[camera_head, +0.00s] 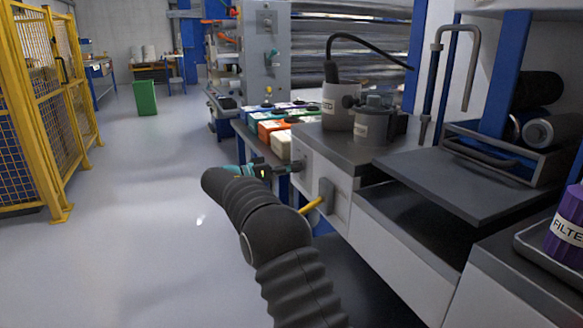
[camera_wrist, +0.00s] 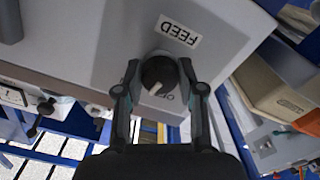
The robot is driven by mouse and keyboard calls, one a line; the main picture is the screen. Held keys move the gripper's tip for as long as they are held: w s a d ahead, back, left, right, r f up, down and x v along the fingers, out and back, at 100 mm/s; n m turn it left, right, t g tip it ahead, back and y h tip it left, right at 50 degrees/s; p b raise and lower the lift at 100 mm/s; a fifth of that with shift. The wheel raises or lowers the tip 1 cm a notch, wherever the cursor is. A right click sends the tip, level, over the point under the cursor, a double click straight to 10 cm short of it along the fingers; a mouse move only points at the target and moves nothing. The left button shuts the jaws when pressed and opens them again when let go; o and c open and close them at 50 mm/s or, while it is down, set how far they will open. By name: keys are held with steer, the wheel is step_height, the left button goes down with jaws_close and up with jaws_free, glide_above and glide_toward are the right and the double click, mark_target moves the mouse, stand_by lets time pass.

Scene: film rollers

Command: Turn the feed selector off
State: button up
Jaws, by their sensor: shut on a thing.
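The feed selector (camera_wrist: 158,72) is a dark round knob with a pale pointer mark, on a grey panel in the wrist view. A white FEED label (camera_wrist: 179,30) shows upside down beside it. Small lettering, partly covered, lies by the pointer; it seems to read "OF…". The pointer slants towards this lettering. My gripper (camera_wrist: 158,68) has one finger on each side of the knob and is shut on it. In the head view my gripper (camera_head: 283,169) reaches the front face of the grey cabinet (camera_head: 338,211); the knob is hidden there.
A yellow-handled lever (camera_head: 312,206) sits on the cabinet front, close to my arm. Labelled bins (camera_head: 270,130) stand behind my gripper. A canister (camera_head: 338,103) and a pot (camera_head: 373,125) stand on the cabinet top. The floor at left is clear up to the yellow fence (camera_head: 55,130).

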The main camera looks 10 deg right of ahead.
steer(key=shift+n+p, duration=1.95)
steer(key=shift+n, duration=2.25)
steer(key=o, duration=1.1)
steer(key=shift+o, duration=0.2)
steer(key=v, duration=1.2)
